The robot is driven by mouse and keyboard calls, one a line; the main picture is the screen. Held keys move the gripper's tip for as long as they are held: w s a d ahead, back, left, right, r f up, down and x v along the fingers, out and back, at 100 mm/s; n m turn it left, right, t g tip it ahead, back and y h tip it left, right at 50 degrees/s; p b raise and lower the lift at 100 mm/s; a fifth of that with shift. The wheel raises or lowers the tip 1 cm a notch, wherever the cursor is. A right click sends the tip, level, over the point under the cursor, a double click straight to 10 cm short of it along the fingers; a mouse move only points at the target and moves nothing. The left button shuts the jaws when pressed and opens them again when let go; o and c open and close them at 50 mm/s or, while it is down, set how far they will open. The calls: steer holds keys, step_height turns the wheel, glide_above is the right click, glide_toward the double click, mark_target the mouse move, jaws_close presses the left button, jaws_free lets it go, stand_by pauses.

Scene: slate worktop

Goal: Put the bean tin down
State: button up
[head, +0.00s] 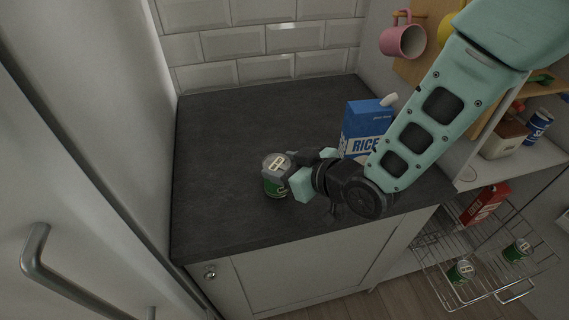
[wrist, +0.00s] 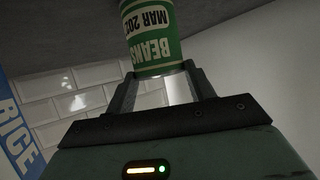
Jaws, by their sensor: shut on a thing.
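The bean tin (head: 272,187) is green with a silver top. In the head view it is at the middle of the slate worktop (head: 222,135), close above or on its surface; I cannot tell which. My gripper (head: 283,174) is shut on the tin, coming from the right. In the wrist view the tin (wrist: 150,38) shows its BEANS label between the fingertips of my gripper (wrist: 160,75). The fingers hide part of the tin in the head view.
A blue RICE box (head: 366,122) stands right of the tin, behind my arm. The worktop's left and back are clear. A tiled wall (head: 265,42) is behind. Mugs (head: 402,41) hang at upper right. A wire basket (head: 490,262) with tins is at lower right.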

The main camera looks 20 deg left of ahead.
steer(key=shift+f, duration=0.1)
steer(key=o, duration=0.8)
steer(key=shift+f, duration=0.1)
steer(key=shift+c, duration=0.2)
steer(key=o, duration=0.4)
steer(key=shift+r, duration=0.2)
steer(key=s+d+r+m+g+h+b, duration=0.1)
steer(key=s+d+r+h, duration=0.15)
steer(key=d, duration=0.45)
steer(key=s+d+r+m+h+b, duration=0.1)
steer(key=s+d+h, duration=0.15)
steer(key=d, duration=0.35)
steer(key=s+d+r+m+g+h, duration=0.1)
steer(key=s+d+r+h, duration=0.15)
steer(key=d, duration=0.45)
steer(key=s+d+r+m+g+h, duration=0.2)
steer(key=s+d+r+g+h, duration=0.1)
steer(key=s+d, duration=0.4)
steer(key=s, duration=0.3)
steer(key=shift+d+g, duration=0.2)
steer(key=shift+g, duration=0.1)
